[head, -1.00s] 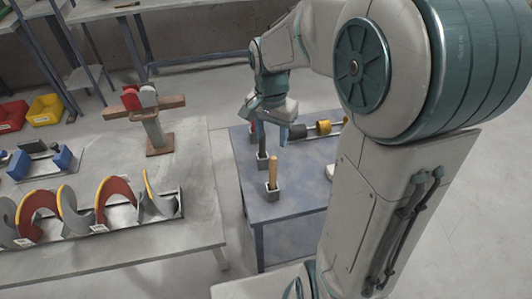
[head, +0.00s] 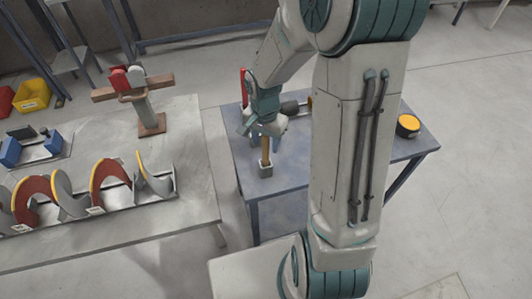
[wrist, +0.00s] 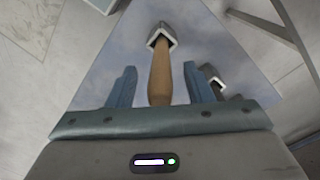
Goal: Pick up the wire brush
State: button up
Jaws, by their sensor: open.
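The tool I take for the wire brush stands upright with its light wooden handle (head: 265,150) showing in the head view. Its lower end is hidden in a small square grey holder (head: 265,171) on the blue-grey table. My gripper (head: 262,130) is over the top of the handle, pointing down. In the wrist view the handle (wrist: 160,80) lies between the two blue fingers of my gripper (wrist: 160,68), with a gap on each side. The fingers are open and not closed on it. The holder (wrist: 162,35) shows beyond the fingertips.
A red upright tool (head: 243,86) is behind my gripper. A yellow-topped round item (head: 408,124) sits at the table's right. A workbench with an auger (head: 110,182) stands left.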

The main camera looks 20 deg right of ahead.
jog(key=shift+f, duration=0.8)
jog(key=shift+c, duration=0.4)
grip_shut()
